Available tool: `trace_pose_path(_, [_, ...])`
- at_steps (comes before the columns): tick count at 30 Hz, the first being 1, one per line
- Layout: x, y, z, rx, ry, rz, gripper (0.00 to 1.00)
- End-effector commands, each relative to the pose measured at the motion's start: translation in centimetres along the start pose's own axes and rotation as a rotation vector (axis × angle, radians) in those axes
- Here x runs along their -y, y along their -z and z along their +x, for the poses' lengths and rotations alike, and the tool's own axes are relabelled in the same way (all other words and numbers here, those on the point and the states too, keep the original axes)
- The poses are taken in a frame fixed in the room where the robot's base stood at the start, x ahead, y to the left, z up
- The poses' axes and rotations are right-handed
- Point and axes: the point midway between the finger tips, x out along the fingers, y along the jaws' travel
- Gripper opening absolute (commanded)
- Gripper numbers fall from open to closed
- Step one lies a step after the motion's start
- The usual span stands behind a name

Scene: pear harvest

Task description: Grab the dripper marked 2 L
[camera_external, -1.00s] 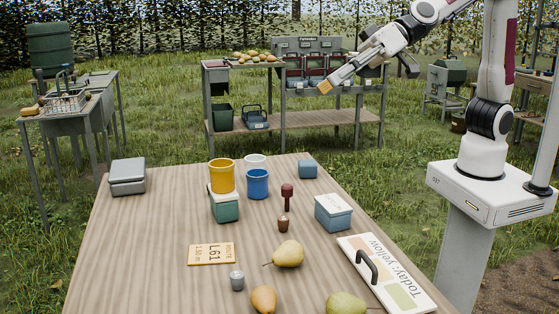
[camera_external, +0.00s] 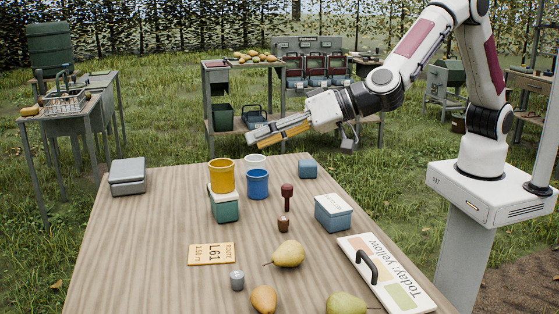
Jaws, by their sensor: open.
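No "2 L" marking is readable in the external view, so I cannot tell which thing is the dripper. A yellow cup (camera_external: 221,176) stands on a teal box (camera_external: 224,207) on the wooden table. A blue cup (camera_external: 257,184) stands right of it, with a white cup (camera_external: 255,161) behind. A dark red mallet-shaped piece (camera_external: 287,197) stands near the table's middle, just behind a small brown cup (camera_external: 284,225). A small grey cup (camera_external: 237,281) stands near the front. My gripper (camera_external: 262,138) is open and empty, in the air above the table's far edge, pointing left.
A second teal box (camera_external: 333,215), a blue block (camera_external: 308,169) and a grey case (camera_external: 128,177) stand on the table. A "Today: yellow" board (camera_external: 410,294) with a black handle, an "L61" plate (camera_external: 211,254) and several pears (camera_external: 288,254) lie in front. The left front is bare.

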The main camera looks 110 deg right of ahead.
Motion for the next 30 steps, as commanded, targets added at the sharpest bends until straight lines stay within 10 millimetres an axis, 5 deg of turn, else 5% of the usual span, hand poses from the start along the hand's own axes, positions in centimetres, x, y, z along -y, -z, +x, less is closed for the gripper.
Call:
trace_pose_path(15, [-7.5,-8.5,4.2,-0.119,-0.348,-0.014,0.41])
trace_pose_path(30, [-16.1,-17.1,2.7,-0.206,-0.705,-0.105,0.41])
